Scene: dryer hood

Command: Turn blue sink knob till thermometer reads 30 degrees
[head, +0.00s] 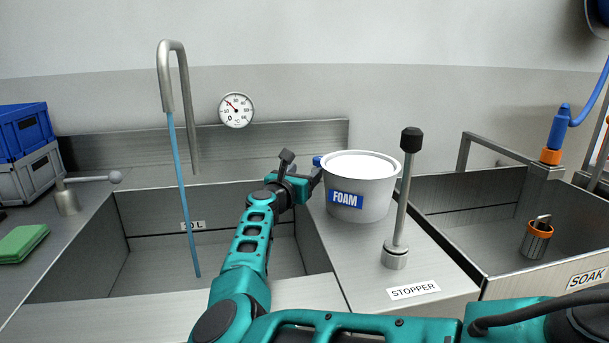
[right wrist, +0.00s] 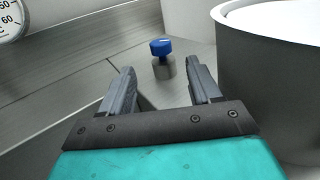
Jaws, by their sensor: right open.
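The blue knob (right wrist: 161,47) sits on a short metal stem in the right wrist view, ahead of and between my fingers, apart from them. In the head view only a bit of the blue knob (head: 317,161) shows between my gripper and the foam tub. My right gripper (head: 303,163) is open and empty; its two fingers also show in the right wrist view (right wrist: 160,85). The round thermometer (head: 236,110) hangs on the back wall, its needle pointing to the upper left; its numbers are too small to read surely. My left gripper is not in view.
The white FOAM tub (head: 362,186) stands close right of my gripper. A stopper lever (head: 402,200) rises in front of it. Water (head: 183,200) runs from a tall spout (head: 174,80) into the left basin. A lever (head: 88,181) stands on the left counter.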

